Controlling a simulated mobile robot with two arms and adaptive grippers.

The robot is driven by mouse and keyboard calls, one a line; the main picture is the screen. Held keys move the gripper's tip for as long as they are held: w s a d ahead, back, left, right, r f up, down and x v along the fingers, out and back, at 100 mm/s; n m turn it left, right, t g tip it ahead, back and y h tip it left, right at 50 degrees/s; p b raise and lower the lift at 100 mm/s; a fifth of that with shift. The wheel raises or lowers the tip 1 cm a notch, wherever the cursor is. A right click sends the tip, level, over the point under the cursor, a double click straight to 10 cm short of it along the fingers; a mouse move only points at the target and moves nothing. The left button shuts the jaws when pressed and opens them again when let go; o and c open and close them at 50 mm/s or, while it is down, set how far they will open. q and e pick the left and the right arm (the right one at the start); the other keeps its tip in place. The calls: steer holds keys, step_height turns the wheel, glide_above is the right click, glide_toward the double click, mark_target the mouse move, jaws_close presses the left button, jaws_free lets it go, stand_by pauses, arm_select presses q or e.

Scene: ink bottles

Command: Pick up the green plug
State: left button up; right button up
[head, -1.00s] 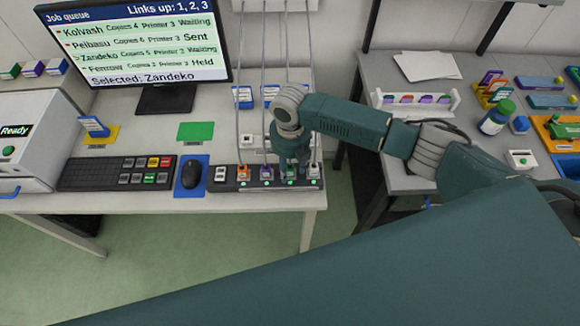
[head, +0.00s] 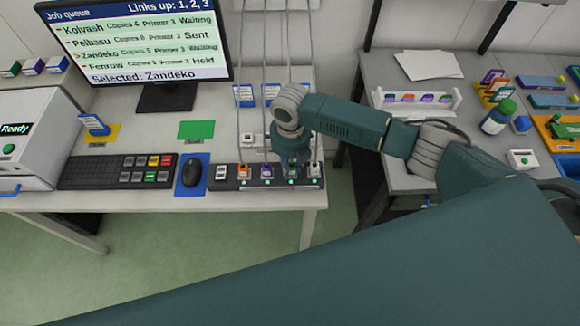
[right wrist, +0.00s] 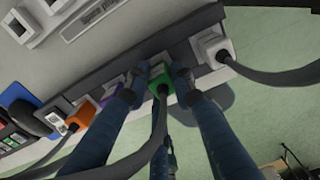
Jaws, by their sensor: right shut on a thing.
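The green plug (right wrist: 160,86) sits in the dark power strip (right wrist: 187,56), with a grey cable rising from it. My right gripper (right wrist: 160,76) is shut on it, one finger on each side, in the right wrist view. In the head view the right gripper (head: 291,166) points down onto the strip (head: 228,184) and largely hides the green plug (head: 291,173). The plug looks still seated in the strip; a small gap cannot be ruled out. My left gripper is not in view.
The purple plug (head: 266,172) and orange plug (head: 243,171) stand left of the gripper, and a white plug (head: 314,169) close on its right. Their cables hang from above. A mouse (head: 191,173) and keyboard (head: 117,172) lie left. The right table (head: 405,168) stands across a gap.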

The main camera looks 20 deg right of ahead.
mark_target(291, 166)
step_height(291, 166, up, 20)
steer(key=b, duration=0.3)
steer(key=shift+s+f+b, duration=0.1)
steer(key=shift+f+b, duration=0.15)
steer(key=shift+b, duration=0.05)
steer(key=shift+f, duration=0.1)
